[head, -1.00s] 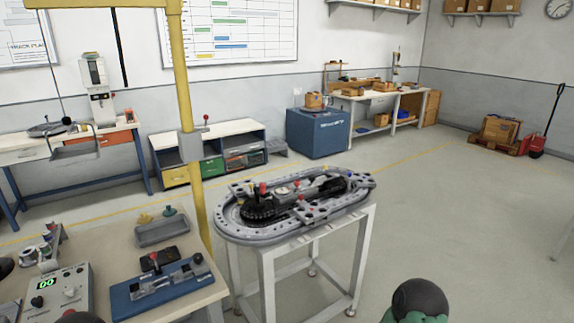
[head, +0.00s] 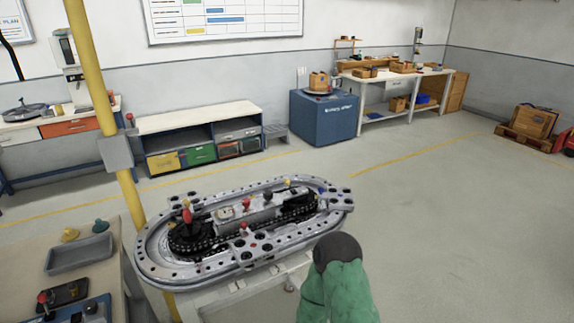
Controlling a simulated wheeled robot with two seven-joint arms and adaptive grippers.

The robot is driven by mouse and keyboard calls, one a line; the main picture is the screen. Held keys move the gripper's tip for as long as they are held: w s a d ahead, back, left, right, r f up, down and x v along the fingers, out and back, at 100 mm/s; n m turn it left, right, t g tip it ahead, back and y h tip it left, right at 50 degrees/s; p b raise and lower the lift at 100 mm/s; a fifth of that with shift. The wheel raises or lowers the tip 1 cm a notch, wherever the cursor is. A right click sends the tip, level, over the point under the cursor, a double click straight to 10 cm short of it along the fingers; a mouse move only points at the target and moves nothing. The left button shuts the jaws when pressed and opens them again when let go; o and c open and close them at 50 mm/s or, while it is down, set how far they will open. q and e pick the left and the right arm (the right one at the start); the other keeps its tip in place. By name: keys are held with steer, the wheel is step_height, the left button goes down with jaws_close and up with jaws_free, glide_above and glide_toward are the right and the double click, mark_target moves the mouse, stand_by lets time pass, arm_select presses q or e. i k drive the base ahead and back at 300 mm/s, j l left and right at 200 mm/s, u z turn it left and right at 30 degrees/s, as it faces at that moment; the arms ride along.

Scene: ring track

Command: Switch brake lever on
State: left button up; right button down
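The ring track (head: 165,268) is a grey oval with bolt holes, standing on a light table. A dark chain loop and a silver central unit sit inside it. Several small levers with red or yellow knobs stand on it, among them a tall red one (head: 187,215) at the left and a red-knobbed one (head: 246,204) near the middle. No label shows which is the brake lever, and its setting cannot be told. A green arm part of mine with a dark rounded end shows at the front, right of the track. No gripper fingers show in view.
A yellow post (head: 88,70) with a grey box (head: 115,150) stands left of the track. A workbench (head: 105,275) with a grey tray (head: 80,253) is at the lower left. A blue cabinet (head: 322,119) stands behind.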

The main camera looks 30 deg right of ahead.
mark_target(287, 181)
steer(key=i+l, duration=0.1)
steer(key=l, duration=0.3)
steer(key=i+l, duration=0.1)
steer(key=l, duration=0.3)
steer(key=i+l, duration=0.15)
steer(key=l, duration=0.25)
